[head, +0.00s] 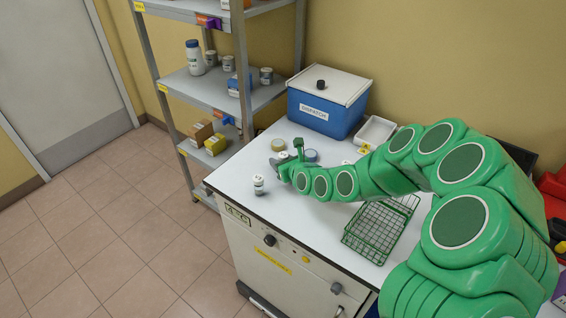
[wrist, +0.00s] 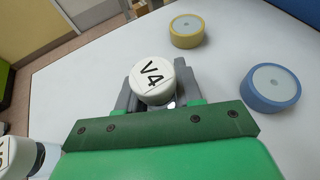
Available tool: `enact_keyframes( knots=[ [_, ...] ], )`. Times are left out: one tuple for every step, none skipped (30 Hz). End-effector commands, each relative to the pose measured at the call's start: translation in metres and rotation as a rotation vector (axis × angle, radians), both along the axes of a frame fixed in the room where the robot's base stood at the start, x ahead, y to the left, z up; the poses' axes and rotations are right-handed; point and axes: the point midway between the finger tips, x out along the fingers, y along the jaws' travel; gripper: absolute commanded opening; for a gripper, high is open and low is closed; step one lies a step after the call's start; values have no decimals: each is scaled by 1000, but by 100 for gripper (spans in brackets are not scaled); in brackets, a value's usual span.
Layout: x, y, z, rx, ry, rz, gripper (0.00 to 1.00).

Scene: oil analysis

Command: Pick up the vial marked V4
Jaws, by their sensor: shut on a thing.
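The vial marked V4 (wrist: 152,80) shows its white cap and black label in the wrist view, between the two grey fingers of my gripper (wrist: 155,95). The fingers are shut on it from both sides. Its lower body is mostly hidden by the cap and fingers. In the head view my gripper (head: 284,163) is low over the white table, and the held vial is hard to make out there. I cannot tell whether the vial touches the table.
Another white-capped vial (head: 259,184) stands left of my gripper. A yellow-rimmed disc (wrist: 186,30) and a blue-rimmed disc (wrist: 269,87) lie nearby. A green wire basket (head: 381,228) is at the right, a blue DISPATCH box (head: 325,108) behind. Metal shelves (head: 215,90) stand left.

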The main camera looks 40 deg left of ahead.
Motion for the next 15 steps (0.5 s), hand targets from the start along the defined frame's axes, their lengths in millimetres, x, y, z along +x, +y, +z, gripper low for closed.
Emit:
enact_keyframes(
  knots=[
    [0,0,0,0,0,0,5],
    [0,0,0,0,0,0,5],
    [0,0,0,0,0,0,5],
    [0,0,1,0,0,0,5],
    [0,0,1,1,0,0,5],
    [0,0,2,1,0,0,5],
    [0,0,4,1,0,0,5],
    [0,0,6,1,-2,0,5],
    [0,0,9,1,-2,0,5],
    [1,0,11,2,-2,-1,5],
    [1,0,14,2,-2,-1,5],
    [1,0,19,3,-3,-1,5],
    [1,0,23,3,-4,0,5],
    [1,0,27,2,-4,0,5],
    [1,0,32,2,-4,0,5]
  ],
)
